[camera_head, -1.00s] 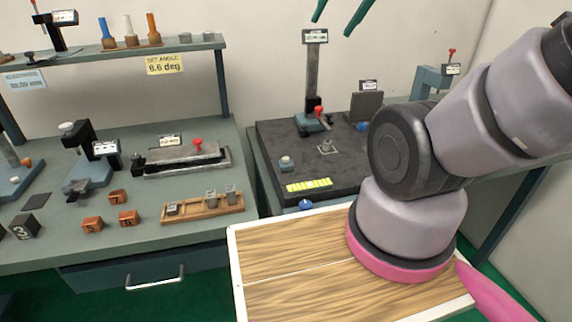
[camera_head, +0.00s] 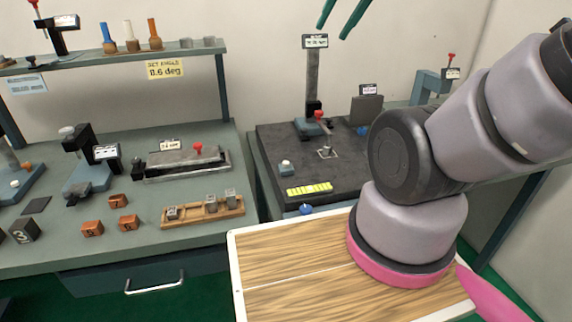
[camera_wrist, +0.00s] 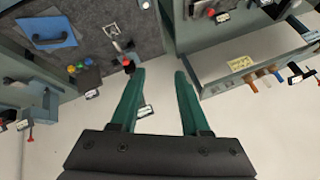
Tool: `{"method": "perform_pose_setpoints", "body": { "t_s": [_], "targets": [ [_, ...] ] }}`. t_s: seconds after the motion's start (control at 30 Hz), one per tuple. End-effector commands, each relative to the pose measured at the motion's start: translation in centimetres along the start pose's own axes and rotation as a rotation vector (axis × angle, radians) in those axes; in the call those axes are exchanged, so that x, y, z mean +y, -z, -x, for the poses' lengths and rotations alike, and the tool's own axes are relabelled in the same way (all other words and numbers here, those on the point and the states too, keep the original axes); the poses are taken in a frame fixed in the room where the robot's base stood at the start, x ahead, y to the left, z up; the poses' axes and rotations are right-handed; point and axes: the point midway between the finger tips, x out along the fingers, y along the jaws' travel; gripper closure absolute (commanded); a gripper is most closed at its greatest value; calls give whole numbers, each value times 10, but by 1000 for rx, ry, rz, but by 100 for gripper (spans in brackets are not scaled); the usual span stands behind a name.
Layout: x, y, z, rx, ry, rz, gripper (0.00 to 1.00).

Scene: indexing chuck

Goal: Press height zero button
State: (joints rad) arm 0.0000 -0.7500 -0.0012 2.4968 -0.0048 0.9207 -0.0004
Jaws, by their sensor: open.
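A height gauge (camera_head: 313,80) with a dark column, a display on top and a red knob low down stands on a dark surface plate (camera_head: 275,140). A small grey block with a pale round button (camera_head: 286,165) sits near the plate's front left. I cannot read a label that names it as the height zero button. My gripper (camera_head: 330,33) shows as two green fingertips at the top edge of the head view, above and right of the gauge's display. In the wrist view my gripper (camera_wrist: 158,73) is open and empty, with nothing between its fingers.
A dark block (camera_head: 366,108) stands right of the gauge. The left bench (camera_head: 150,245) carries fixtures, orange cubes and a wooden rack (camera_head: 205,208). My arm covers the plate's right part in the head view.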

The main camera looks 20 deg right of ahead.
Motion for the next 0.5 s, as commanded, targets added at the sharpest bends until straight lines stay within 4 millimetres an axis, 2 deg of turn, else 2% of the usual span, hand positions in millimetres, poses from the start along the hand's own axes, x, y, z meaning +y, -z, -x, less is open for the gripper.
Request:
{"method": "perform_pose_setpoints", "body": {
  "t_s": [0.03, 0.1, 0.5],
  "targets": [
    [0, 0, 0, 0, 0, 0, 77],
    [0, 0, 0, 0, 0, 0, 100],
    [0, 0, 0, 0, 0, 0, 100]
  ]
}}
